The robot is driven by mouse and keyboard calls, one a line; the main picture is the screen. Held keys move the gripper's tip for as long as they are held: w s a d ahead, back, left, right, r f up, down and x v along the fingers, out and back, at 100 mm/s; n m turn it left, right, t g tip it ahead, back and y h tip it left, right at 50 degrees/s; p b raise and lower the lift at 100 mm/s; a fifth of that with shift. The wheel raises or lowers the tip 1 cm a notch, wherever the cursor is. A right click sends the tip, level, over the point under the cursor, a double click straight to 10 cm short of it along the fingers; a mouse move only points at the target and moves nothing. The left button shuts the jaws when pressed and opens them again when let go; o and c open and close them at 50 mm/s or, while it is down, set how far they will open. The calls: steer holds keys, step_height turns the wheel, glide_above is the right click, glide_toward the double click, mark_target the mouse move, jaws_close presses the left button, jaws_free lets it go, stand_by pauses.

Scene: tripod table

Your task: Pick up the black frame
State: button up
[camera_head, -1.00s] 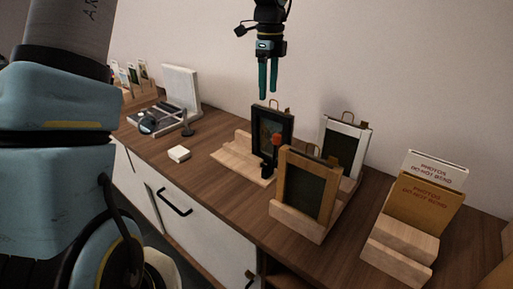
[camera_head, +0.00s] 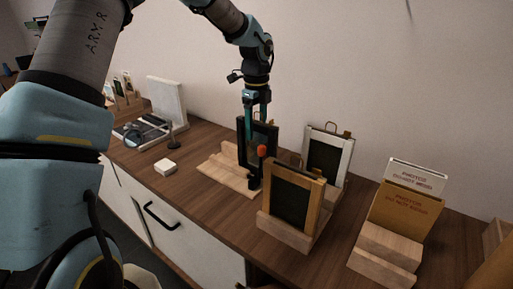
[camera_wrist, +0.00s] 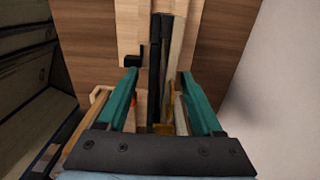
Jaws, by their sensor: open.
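The black frame (camera_head: 242,152) stands upright in a pale wooden holder (camera_head: 222,172) on the table, a dark picture inside it. My gripper (camera_head: 256,118) is over its top edge, pointing down, its teal fingers apart. In the wrist view the frame (camera_wrist: 160,60) is seen edge-on from above as a dark strip between the fingers (camera_wrist: 158,76). A pale strip runs beside it on the right. I cannot tell whether a finger touches the frame. A red knob on a black post hides part of its lower right.
A wooden frame (camera_head: 293,197) stands close in front and a white frame (camera_head: 328,158) to the right. A holder with photo envelopes (camera_head: 402,215) is farther right. A small white block (camera_head: 165,167) lies left. The wall is close behind.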

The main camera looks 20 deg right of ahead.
steer(key=shift+f, duration=0.55)
jaws_close()
stand_by(1.0)
